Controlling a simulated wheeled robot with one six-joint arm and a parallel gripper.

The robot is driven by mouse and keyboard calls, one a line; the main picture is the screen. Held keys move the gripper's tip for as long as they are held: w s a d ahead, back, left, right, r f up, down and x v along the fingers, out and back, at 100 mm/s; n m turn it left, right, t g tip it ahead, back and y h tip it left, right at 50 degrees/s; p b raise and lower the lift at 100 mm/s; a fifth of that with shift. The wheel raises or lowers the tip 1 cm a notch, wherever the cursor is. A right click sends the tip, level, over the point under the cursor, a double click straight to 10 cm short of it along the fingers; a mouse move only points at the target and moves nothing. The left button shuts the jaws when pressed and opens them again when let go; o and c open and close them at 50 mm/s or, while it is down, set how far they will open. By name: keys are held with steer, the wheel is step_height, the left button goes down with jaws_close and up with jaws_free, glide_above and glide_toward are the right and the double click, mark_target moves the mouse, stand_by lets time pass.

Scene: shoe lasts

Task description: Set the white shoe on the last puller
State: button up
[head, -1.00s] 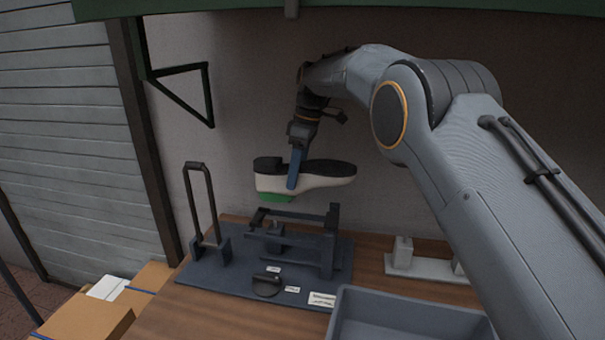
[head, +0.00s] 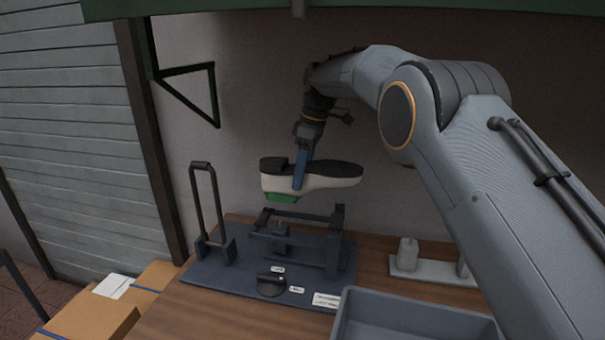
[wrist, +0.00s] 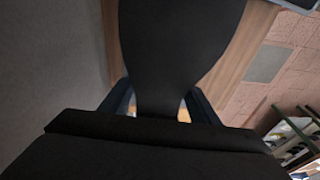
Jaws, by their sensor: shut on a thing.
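The white shoe (head: 322,184) is held sole up, with its black sole and heel on top and a green last part (head: 282,198) showing under the heel end. My gripper (head: 299,180) is shut on the shoe across its middle and holds it above the last puller. In the wrist view the dark sole (wrist: 180,50) fills the middle, between the gripper fingers. The last puller (head: 340,240) is a dark frame with a post and bars on a blue-grey base plate, with a tall lever handle (head: 206,205) at its left. The shoe is apart from it, with a small gap below.
A grey bin (head: 415,305) stands front right. A pale stand (head: 408,256) is on the wooden bench behind it. Cardboard boxes (head: 90,315) are at lower left. A wall is close behind.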

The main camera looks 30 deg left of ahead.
mark_target(301, 194)
steer(key=shift+f+b, duration=1.25)
steer(key=shift+f, duration=1.4)
steer(key=shift+t, duration=0.5)
steer(key=shift+n+b, duration=0.3)
steer(key=shift+s+f, duration=0.3)
steer(key=shift+f, duration=0.25)
steer(key=shift+f+b, duration=1.1)
steer(key=shift+f, duration=0.6)
stand_by(1.0)
steer(key=o, duration=2.2)
steer(key=shift+f, duration=0.1)
